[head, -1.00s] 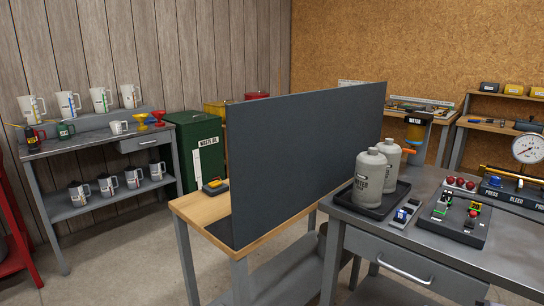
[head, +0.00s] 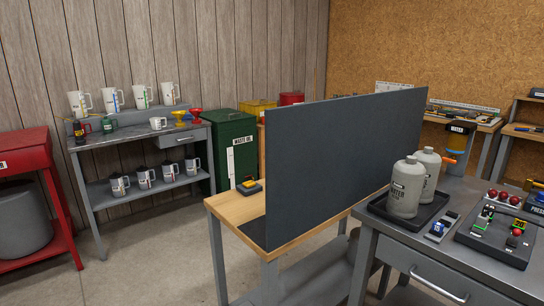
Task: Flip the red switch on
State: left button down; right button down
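A dark control panel (head: 490,250) lies on the grey metal bench at the right edge. It carries small levers or switches with green-lit and red parts. A red round part (head: 516,233) shows on it, and several red domes (head: 503,196) stand in a row at its back. I cannot tell which red part is the red switch, or its position. A small grey module with a blue switch (head: 438,228) lies left of the panel. Neither of my grippers is in view.
Two grey jugs (head: 405,188) stand in a black tray (head: 405,222) on the metal bench (head: 400,250). A tall dark board (head: 340,160) stands on a wooden-topped table (head: 228,208). A shelf with jugs (head: 95,150) is at left. Bare floor (head: 160,250) lies before it.

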aim_at(516, 232)
jog(key=z, duration=1.4)
